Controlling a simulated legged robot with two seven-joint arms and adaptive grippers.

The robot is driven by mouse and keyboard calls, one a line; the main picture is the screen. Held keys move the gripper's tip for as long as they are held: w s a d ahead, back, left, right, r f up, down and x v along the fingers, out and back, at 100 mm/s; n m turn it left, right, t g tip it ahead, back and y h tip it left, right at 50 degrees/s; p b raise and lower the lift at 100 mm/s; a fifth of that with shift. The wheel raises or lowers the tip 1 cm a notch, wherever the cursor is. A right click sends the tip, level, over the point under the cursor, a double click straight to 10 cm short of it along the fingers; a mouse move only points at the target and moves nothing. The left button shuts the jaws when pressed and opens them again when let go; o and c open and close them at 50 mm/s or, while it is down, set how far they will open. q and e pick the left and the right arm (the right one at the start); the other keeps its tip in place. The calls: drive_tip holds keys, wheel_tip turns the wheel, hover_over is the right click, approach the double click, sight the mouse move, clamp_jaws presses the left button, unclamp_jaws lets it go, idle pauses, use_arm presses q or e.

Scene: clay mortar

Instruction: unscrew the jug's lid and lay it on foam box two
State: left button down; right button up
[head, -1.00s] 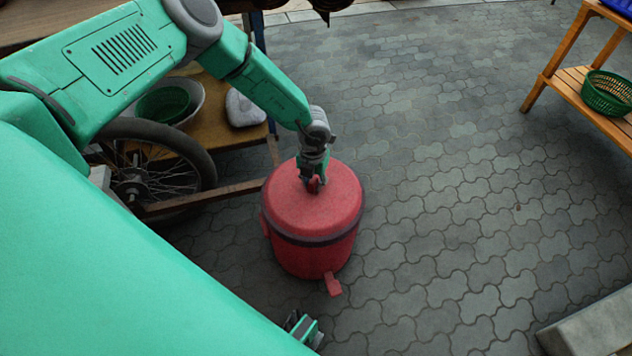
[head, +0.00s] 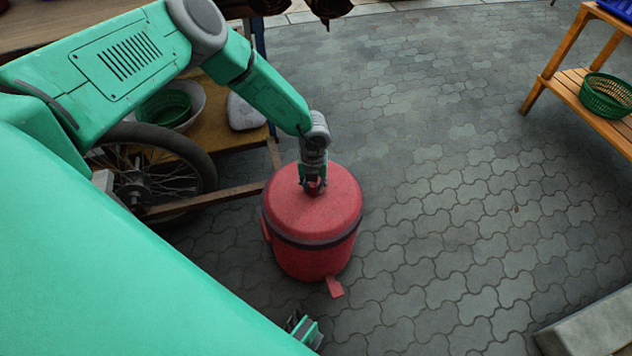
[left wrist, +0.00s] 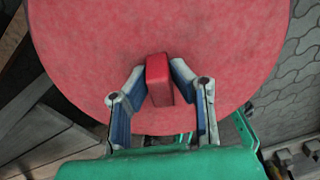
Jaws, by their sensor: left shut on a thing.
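The red jug (head: 310,255) stands upright on the paving, with a dark band below its round red lid (head: 335,195). My left gripper (head: 313,187) is over the middle of the lid, pointing down. In the left wrist view its two fingers (left wrist: 160,85) are shut on the lid's raised red grip (left wrist: 158,78). The lid sits on the jug; I cannot tell how loose it is. What seems to be my right gripper (head: 304,330) shows only partly at the bottom edge, its jaws unclear. I cannot identify foam box two.
A cart with a spoked wheel (head: 150,175), a green bowl (head: 165,105) and a pale sack (head: 243,112) stands left. A wooden shelf (head: 560,60) with a green basket (head: 607,95) is at right. A pale block (head: 590,325) lies lower right. Paving between is clear.

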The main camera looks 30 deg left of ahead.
use_arm(q)
drive_tip(key=shift+w+r+n+p, duration=0.2)
drive_tip(key=shift+n+p, duration=0.1)
drive_tip(key=shift+n, duration=0.3)
drive_tip(key=shift+w+r+n+p, duration=0.2)
drive_tip(key=shift+n+p, duration=0.05)
drive_tip(key=shift+n, duration=0.35)
drive_tip(key=shift+r+n+p, duration=0.15)
drive_tip(key=shift+n+p, duration=0.4)
drive_tip(key=shift+n, duration=0.55)
drive_tip(key=shift+d+n+p, duration=0.1)
drive_tip(key=shift+n+p, duration=0.4)
drive_tip(key=shift+n, duration=0.7)
